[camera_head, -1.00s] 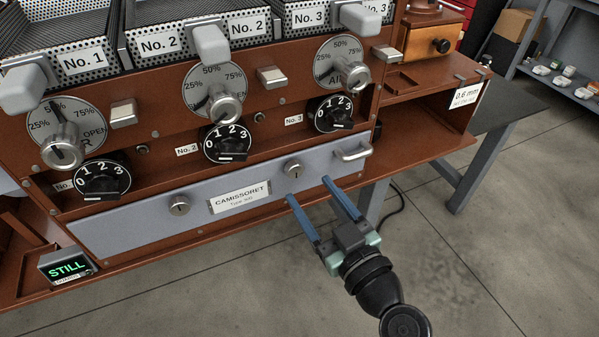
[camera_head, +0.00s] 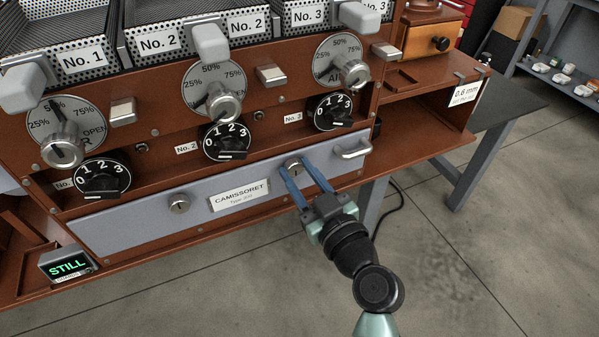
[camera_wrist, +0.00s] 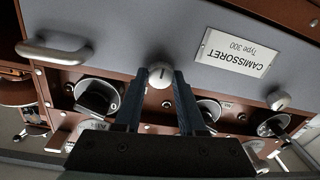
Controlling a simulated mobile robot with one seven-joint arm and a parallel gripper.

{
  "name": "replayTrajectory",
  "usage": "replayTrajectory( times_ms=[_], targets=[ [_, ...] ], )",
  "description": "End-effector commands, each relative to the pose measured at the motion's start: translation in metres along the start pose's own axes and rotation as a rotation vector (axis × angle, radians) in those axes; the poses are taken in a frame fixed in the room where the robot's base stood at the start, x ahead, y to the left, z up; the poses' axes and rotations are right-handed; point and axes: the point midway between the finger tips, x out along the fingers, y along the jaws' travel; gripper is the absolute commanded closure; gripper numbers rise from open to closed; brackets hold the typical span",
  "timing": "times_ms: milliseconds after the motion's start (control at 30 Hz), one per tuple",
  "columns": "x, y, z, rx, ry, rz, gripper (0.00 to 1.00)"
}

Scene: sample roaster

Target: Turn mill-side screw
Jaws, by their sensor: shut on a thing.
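The mill-side screw (camera_head: 293,167) is a round metal slotted head on the grey-blue Camissoret panel (camera_head: 130,217), near its right end. My gripper (camera_head: 301,176) has its two blue fingers at this screw, shut on it from either side. In the wrist view the screw (camera_wrist: 160,74) sits between the fingertips, its slot about upright in the picture. A second, similar screw (camera_head: 179,204) is on the left part of the panel, apart from my gripper; it also shows in the wrist view (camera_wrist: 278,100).
A metal handle (camera_head: 353,149) stands out from the panel just right of my gripper. Black numbered dials (camera_head: 333,112) and metal knobs (camera_head: 353,73) project above it. A small display (camera_head: 67,264) reads STILL at lower left. The floor in front is clear.

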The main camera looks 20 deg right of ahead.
Motion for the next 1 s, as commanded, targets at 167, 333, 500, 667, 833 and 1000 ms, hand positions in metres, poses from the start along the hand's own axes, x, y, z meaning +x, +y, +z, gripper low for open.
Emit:
replayTrajectory(
  times_ms=[167,333,500,667,833,1000],
  targets=[
    [-0.0001,-0.0003,0.0001,0.000,0.000,-0.001,1.00],
    [-0.0001,-0.0004,0.0002,0.007,0.000,-0.001,1.00],
    [-0.0001,-0.0007,0.0006,0.050,0.002,-0.001,1.00],
    [-0.0001,-0.0007,0.0011,0.139,0.006,-0.001,1.00],
    [0.0000,-0.0007,0.0012,0.280,0.012,0.000,1.00],
    [-0.0001,-0.0004,0.0011,0.441,0.020,0.001,1.00]
  ],
)
